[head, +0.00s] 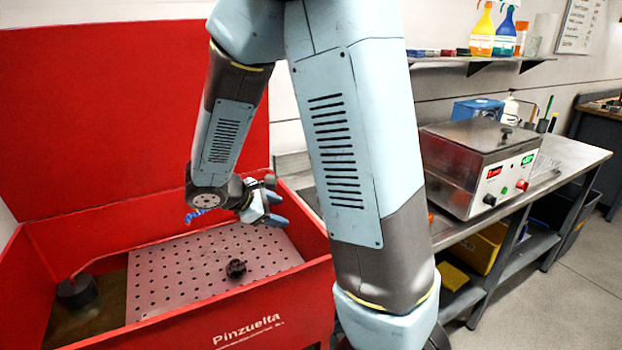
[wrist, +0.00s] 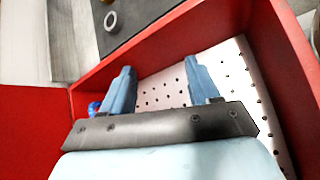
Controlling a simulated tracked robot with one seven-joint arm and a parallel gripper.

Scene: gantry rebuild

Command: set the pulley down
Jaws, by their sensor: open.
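A small dark, round, toothed-looking part (head: 236,268), which looks like the pulley, sits on the perforated plate (head: 160,275) inside the red wash basin (head: 130,228). My gripper (head: 275,208) is above the far right part of the basin, behind and apart from the dark part. In the wrist view my gripper (wrist: 160,78) has its two blue fingers spread with nothing between them. The perforated plate (wrist: 228,62) shows beyond the fingers. The dark part cannot be made out in the wrist view.
A blue item (head: 195,215) is near the gripper at the basin's back. A dark spout base (head: 76,291) stands at the basin's left. A steel bench (head: 560,160) with a metal-lidded machine (head: 478,165) is at right. A grey ring (wrist: 110,21) lies beyond the basin wall.

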